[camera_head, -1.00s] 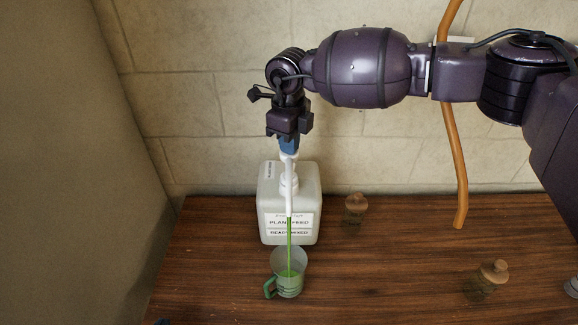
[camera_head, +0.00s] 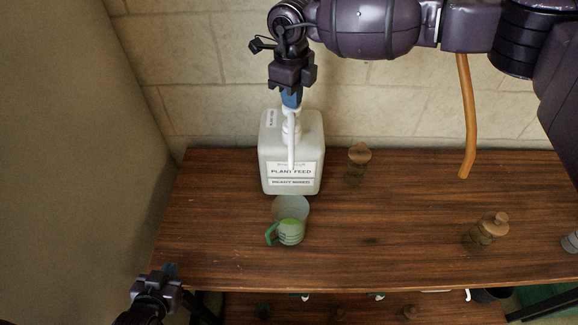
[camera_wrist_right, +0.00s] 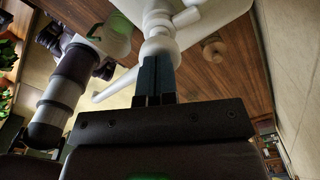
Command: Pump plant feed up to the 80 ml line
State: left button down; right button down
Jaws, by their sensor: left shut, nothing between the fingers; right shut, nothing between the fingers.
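The white plant feed bottle (camera_head: 272,150) stands on the wooden table (camera_head: 380,230), with its white pump spout (camera_head: 291,150) pointing forward. A clear cup (camera_head: 293,206) with a green handle stands in front of it and holds green liquid; I cannot read its lines. No stream shows from the spout. My right gripper (camera_head: 291,104) is shut, pointing down at the top of the pump head. In the right wrist view its fingers (camera_wrist_right: 155,78) meet the white pump (camera_wrist_right: 158,45). My left gripper (camera_head: 170,270) is shut and empty, low at the left by the table's front edge.
Two corked jars stand to the right, one near the bottle (camera_head: 358,163) and one further right (camera_head: 486,232). An orange-brown curved pole (camera_head: 467,120) hangs behind my right arm. A lower shelf (camera_head: 370,308) shows below the front edge. The table left of the cup is clear.

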pick_arm(q)
jog(key=shift+s+f, duration=0.15)
jog(key=shift+s, duration=0.05)
pick_arm(e)
jog(key=shift+s+f, duration=0.1)
jog(key=shift+f, duration=0.05)
